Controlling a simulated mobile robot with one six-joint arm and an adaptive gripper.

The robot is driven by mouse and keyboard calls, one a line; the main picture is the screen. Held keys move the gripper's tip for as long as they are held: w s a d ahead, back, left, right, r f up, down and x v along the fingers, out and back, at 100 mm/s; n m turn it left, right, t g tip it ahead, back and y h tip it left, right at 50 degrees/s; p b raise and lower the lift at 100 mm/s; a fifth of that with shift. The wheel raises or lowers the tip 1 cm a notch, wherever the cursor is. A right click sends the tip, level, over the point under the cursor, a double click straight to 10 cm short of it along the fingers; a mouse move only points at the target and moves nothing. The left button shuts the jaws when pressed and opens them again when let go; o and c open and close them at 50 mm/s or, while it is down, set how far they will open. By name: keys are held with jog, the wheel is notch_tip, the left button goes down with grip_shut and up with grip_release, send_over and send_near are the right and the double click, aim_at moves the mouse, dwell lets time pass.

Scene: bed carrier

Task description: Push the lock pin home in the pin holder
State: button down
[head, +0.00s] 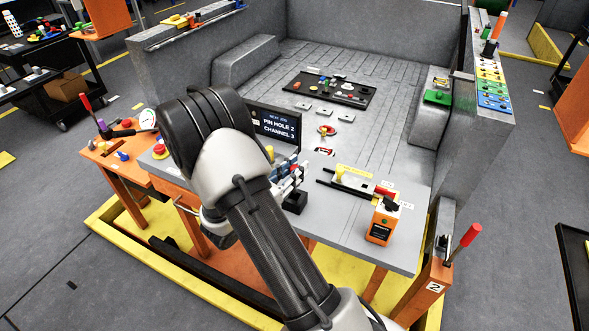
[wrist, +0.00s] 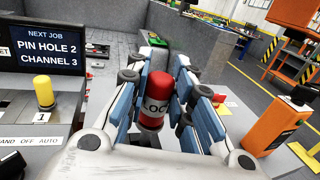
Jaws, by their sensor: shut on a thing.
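The lock pin (wrist: 153,98) is a red cylinder with a white band of dark lettering. In the wrist view it stands between the blue-padded fingers of my gripper (wrist: 165,78), which are shut on it. In the head view my gripper (head: 292,178) is over the grey table, right of the screen; the pin is not clearly visible there. A black block (head: 295,202) sits just below the fingers; I cannot tell whether it is the pin holder. The pin's lower end is hidden, so its depth in any hole cannot be seen.
A screen (wrist: 40,45) reads "PIN HOLE 2 CHANNEL 3". A yellow knob (wrist: 44,92) stands by a "1" label to the left. An orange box (head: 381,222) stands right of my gripper, near a rail fixture (head: 352,182). The grey bed behind holds a black tray (head: 300,86).

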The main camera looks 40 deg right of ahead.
jog(key=shift+f+b, duration=1.9)
jog(key=shift+f, duration=0.65)
jog(key=c, duration=1.3)
grip_release()
jog(key=a, duration=0.4)
jog(key=s+a, duration=0.1)
jog(key=a, duration=0.7)
jog(key=shift+s, duration=0.3)
jog(key=s+r+m+g+y, duration=0.6)
jog(key=s+r+m+y, duration=0.25)
jog(key=s+m, duration=0.35)
jog(key=s+a+r+m+t+y, duration=0.2)
jog(key=a+t+y, duration=0.1)
jog(key=a, duration=0.2)
jog(key=s+a+r+m+t+y, duration=0.2)
jog(key=a+m+y, duration=0.1)
jog(key=a, duration=0.2)
jog(key=s+a+r+m+t+y, duration=0.2)
jog(key=a+r+t+y, duration=0.1)
jog(key=a, duration=0.2)
jog(key=shift+s+t, duration=0.25)
jog(key=shift+t, duration=0.05)
